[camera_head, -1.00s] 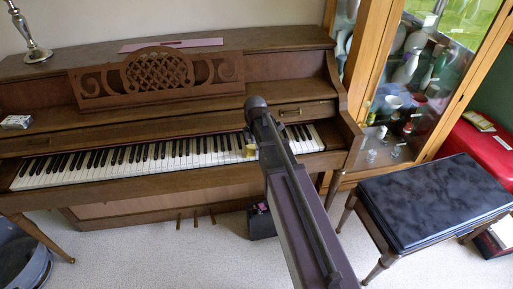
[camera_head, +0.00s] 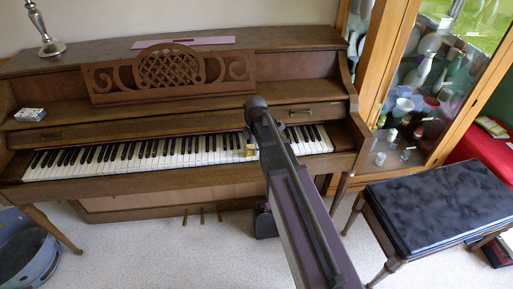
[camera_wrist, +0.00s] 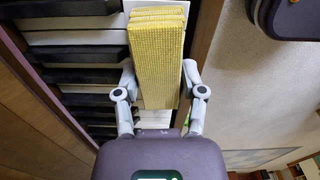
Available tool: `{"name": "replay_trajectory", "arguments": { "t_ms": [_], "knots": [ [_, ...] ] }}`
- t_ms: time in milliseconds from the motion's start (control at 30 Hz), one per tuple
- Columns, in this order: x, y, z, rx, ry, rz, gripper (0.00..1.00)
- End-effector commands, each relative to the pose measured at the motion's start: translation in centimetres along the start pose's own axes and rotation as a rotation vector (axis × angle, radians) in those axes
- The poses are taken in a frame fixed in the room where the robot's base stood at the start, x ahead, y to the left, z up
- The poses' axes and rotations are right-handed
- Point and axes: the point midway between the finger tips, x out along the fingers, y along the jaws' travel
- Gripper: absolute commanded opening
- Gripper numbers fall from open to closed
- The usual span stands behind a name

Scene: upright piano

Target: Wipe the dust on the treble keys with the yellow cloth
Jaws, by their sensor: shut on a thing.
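The upright piano's keyboard (camera_head: 110,158) runs across the head view, with the treble keys (camera_head: 311,138) at its right end. The yellow cloth (camera_wrist: 158,60) is a folded, textured pad between the fingers of my gripper (camera_wrist: 159,78), which is shut on it. In the head view only a small bit of the cloth (camera_head: 250,150) shows beside my arm, over the keys right of the keyboard's middle. In the wrist view it covers part of the keys; I cannot tell whether it touches them. My arm hides some keys. I cannot make out dust.
A carved music stand (camera_head: 170,73) and metal candlestick (camera_head: 45,35) are on the piano. A black-topped bench (camera_head: 445,205) stands at lower right, before a glass cabinet (camera_head: 420,80). A bucket (camera_head: 28,250) is at lower left. Carpet (camera_head: 160,255) is clear in front.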

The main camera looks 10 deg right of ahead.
Motion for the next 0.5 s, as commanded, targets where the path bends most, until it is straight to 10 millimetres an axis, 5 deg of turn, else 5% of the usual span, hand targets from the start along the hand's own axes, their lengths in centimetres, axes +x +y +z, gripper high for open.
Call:
{"name": "replay_trajectory", "arguments": {
  "t_ms": [500],
  "knots": [
    [0.2, 0.2, -2.1, -0.001, 0.0, 0.0, 0.15]
  ]
}}
